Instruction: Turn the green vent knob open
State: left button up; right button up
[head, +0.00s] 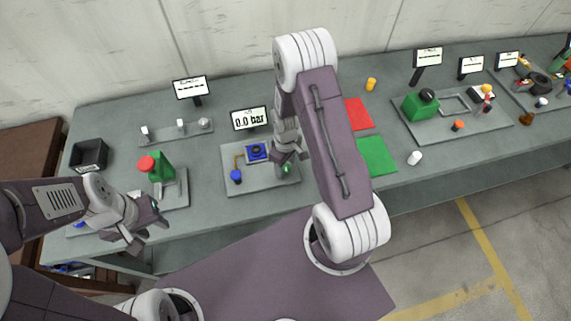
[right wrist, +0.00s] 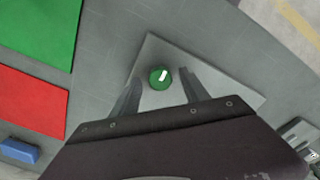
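The green vent knob (right wrist: 159,77), round with a white pointer mark, sits on a grey plate (right wrist: 158,48) in the right wrist view. My right gripper (right wrist: 161,76) is open, with one finger on each side of the knob and a gap to it on both sides. In the head view the knob (head: 286,168) is mostly covered by my right gripper (head: 288,163), which reaches down at the plate's right side. I cannot tell the fingertips' height from the plate. My left gripper (head: 150,232) appears open and empty in front of the table's left part.
On the same plate are a blue knob (head: 237,176) and a blue block (head: 257,152), with a display (head: 249,118) reading 0.0 bar behind. A green mat (head: 377,155) and red mat (head: 359,113) lie to the right. A green jack (head: 160,168) stands left.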

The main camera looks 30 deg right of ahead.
aim_at(285, 167)
notch_tip(285, 167, up, 9)
jog(key=b, duration=0.1)
dwell(0.4)
